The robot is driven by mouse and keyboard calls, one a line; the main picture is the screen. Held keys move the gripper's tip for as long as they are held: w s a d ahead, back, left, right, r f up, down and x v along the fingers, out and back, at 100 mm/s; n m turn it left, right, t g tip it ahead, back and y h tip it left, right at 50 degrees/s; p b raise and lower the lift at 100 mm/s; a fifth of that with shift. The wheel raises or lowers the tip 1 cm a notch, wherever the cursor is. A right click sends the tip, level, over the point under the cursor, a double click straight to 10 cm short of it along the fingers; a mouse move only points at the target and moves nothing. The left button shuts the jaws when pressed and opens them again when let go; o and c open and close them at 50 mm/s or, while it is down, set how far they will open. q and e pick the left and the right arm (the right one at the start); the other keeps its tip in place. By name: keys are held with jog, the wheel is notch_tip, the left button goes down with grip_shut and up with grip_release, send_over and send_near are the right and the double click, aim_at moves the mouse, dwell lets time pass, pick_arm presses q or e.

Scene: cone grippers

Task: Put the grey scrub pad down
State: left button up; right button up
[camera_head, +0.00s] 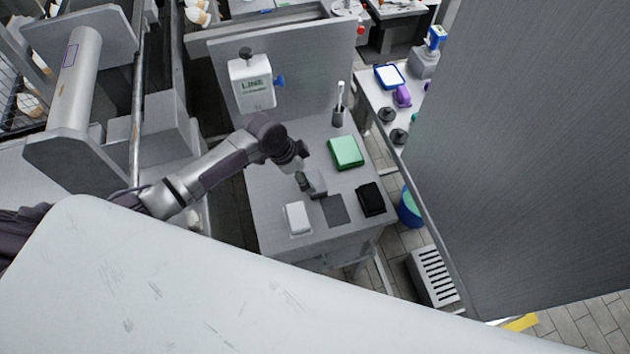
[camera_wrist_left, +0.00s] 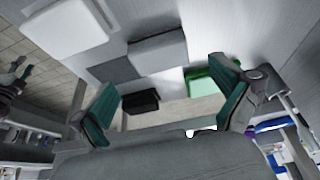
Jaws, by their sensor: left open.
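The grey scrub pad (camera_head: 318,183) is a light grey block at the back edge of a flat dark grey square (camera_head: 336,211) on the grey table. In the left wrist view the pad (camera_wrist_left: 158,50) lies just beyond my fingertips, partly over the dark square (camera_wrist_left: 113,69) in the picture. My left gripper (camera_head: 303,174) is above and beside the pad. Its teal fingers (camera_wrist_left: 164,76) are spread wide with nothing between them. Whether a finger touches the pad cannot be told.
A white block (camera_head: 297,218), a black pad (camera_head: 370,199) and a green pad (camera_head: 346,152) lie around the square. A brush in a holder (camera_head: 338,113) and a white dispenser (camera_head: 251,84) stand at the back. A large grey panel (camera_head: 530,150) fills the right.

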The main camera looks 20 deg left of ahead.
aim_at(315, 181)
pick_arm(q)
jog(key=shift+w+d+f, duration=0.15)
jog(key=shift+d+f, duration=0.2)
jog(key=shift+f, duration=0.25)
jog(key=shift+d+f, duration=0.1)
jog(key=shift+f, duration=0.1)
jog(key=shift+p+x, duration=0.8)
jog(key=shift+x, duration=1.6)
pick_arm(e)
jog(key=shift+w+d+r, duration=0.2)
jog(key=shift+d+r, duration=0.5)
jog(key=shift+r, duration=0.1)
pick_arm(q)
jog(key=shift+c, duration=0.3)
jog(key=c, duration=0.7)
pick_arm(e)
jog(key=shift+a, duration=0.3)
pick_arm(q)
jog(key=shift+r, duration=0.15)
